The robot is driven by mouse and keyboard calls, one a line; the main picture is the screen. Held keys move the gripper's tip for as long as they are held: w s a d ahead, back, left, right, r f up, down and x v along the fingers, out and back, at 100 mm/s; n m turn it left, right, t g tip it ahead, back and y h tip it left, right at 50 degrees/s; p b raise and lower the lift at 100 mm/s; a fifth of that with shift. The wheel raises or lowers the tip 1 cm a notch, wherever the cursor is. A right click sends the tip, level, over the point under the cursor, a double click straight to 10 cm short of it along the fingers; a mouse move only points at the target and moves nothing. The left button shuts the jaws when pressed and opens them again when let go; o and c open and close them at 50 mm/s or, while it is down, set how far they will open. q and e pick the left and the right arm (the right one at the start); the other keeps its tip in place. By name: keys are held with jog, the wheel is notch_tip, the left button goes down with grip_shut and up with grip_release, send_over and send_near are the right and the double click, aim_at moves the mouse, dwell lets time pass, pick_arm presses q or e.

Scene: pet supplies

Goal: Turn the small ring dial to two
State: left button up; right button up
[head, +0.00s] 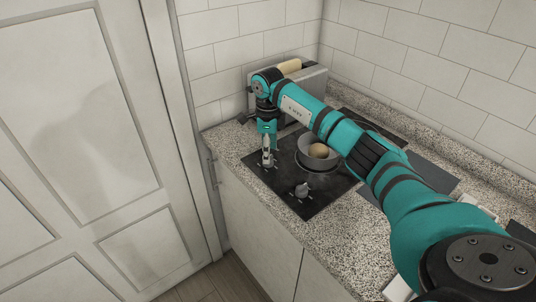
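A black cooktop (318,203) is set into the speckled counter. One grey dial (301,189) shows clear near the cooktop's front edge. My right arm reaches in from the right across the cooktop. Its gripper (267,158) points down at the cooktop's left front corner, where a second dial may be hidden by the fingers. I cannot tell whether the fingers touch or grip anything, or how far apart they are. The dial markings are too small to read, and I cannot tell which dial is for the small ring. My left gripper is not in view.
A grey pan (317,164) with a round tan item (319,150) in it stands on the cooktop beside my arm. A metallic box (313,84) with a yellowish roll (290,67) stands against the tiled back wall. A white door (80,150) fills the left.

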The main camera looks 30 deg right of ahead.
notch_tip(320, 180, down, 2)
jog(key=shift+f, duration=0.7)
jog(key=c, duration=0.5)
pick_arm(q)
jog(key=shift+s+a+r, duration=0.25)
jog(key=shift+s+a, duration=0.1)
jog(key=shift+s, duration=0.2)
pick_arm(e)
jog(key=c, duration=0.6)
